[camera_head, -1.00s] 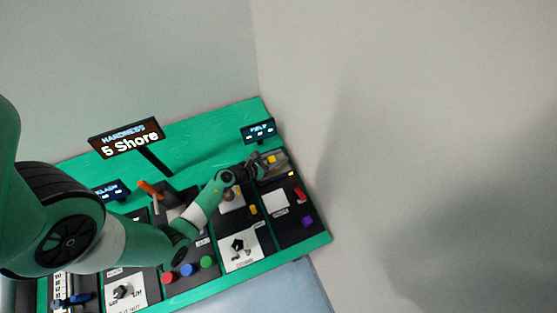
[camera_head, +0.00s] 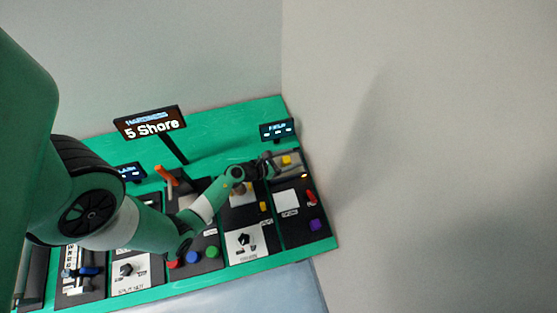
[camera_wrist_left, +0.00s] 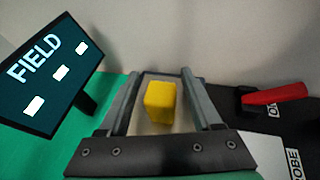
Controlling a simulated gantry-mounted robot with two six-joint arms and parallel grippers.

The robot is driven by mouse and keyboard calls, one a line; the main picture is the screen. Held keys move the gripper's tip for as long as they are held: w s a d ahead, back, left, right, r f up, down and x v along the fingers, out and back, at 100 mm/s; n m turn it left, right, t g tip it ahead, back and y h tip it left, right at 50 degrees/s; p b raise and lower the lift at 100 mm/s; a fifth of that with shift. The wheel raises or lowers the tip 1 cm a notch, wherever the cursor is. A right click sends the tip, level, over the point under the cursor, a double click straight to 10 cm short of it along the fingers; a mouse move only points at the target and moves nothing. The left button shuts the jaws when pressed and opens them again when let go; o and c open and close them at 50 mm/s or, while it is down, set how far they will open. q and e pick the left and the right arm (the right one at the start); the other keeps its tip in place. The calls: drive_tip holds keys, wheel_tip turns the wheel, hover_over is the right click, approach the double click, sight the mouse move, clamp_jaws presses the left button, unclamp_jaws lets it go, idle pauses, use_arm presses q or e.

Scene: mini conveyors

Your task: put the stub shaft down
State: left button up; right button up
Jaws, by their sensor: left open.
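My left gripper (camera_head: 287,165) is over the far right of the board, just below the small FIELD display. In the left wrist view its two grey fingers (camera_wrist_left: 160,100) stand apart. A yellow block (camera_wrist_left: 160,102) lies between them, with a gap on both sides; it also shows in the head view (camera_head: 286,160). I cannot pick out a stub shaft for sure in either view. My right gripper is not in view.
The FIELD display (camera_wrist_left: 52,75) stands close on the left in the wrist view. A red handle (camera_wrist_left: 275,94) is on the right. The board (camera_head: 225,130) carries dark panels with small parts, and a HARDNESS sign (camera_head: 150,123). A wall rises behind it.

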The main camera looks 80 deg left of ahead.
use_arm(q)
drive_tip(key=p+v, duration=0.1)
drive_tip(key=v, duration=0.9)
drive_tip(key=shift+s+r+p, duration=0.15)
drive_tip(key=shift+s+p, duration=0.15)
